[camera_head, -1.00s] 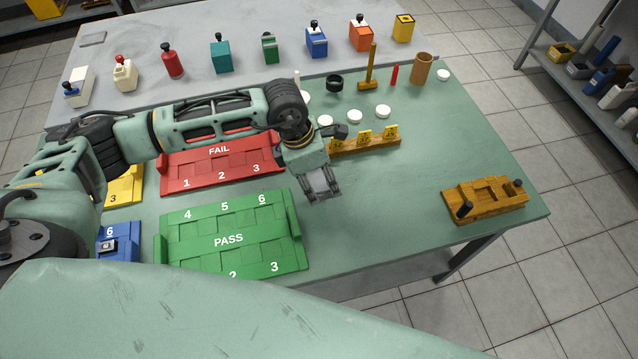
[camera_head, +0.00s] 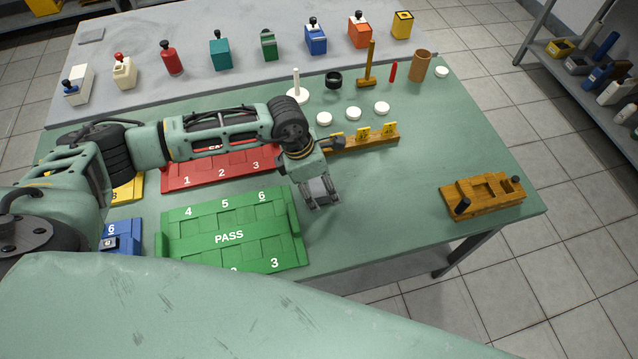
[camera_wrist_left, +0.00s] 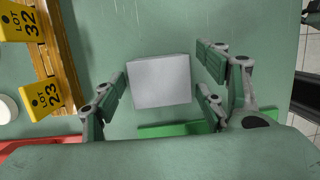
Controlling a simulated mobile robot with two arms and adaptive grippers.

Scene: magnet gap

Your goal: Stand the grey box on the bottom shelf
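The grey box (camera_wrist_left: 160,81) is a plain light-grey block on the green tabletop, seen from above in the left wrist view. My left gripper (camera_wrist_left: 160,88) is open, with fingers on both sides of the box and a gap on each side. In the head view the box (camera_head: 317,188) shows partly between the fingers of my left gripper (camera_head: 320,204), right of the green PASS tray. My right gripper is out of view. A shelf rack (camera_head: 580,88) with bins stands at the upper right; I cannot tell which of its boards is the bottom shelf.
The green PASS tray (camera_head: 229,239) is close to the left of the gripper. A wooden rail with yellow lot tags (camera_head: 389,130) lies beyond it. A wooden fixture with black knobs (camera_head: 483,198) sits near the table's right edge. The table between gripper and fixture is clear.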

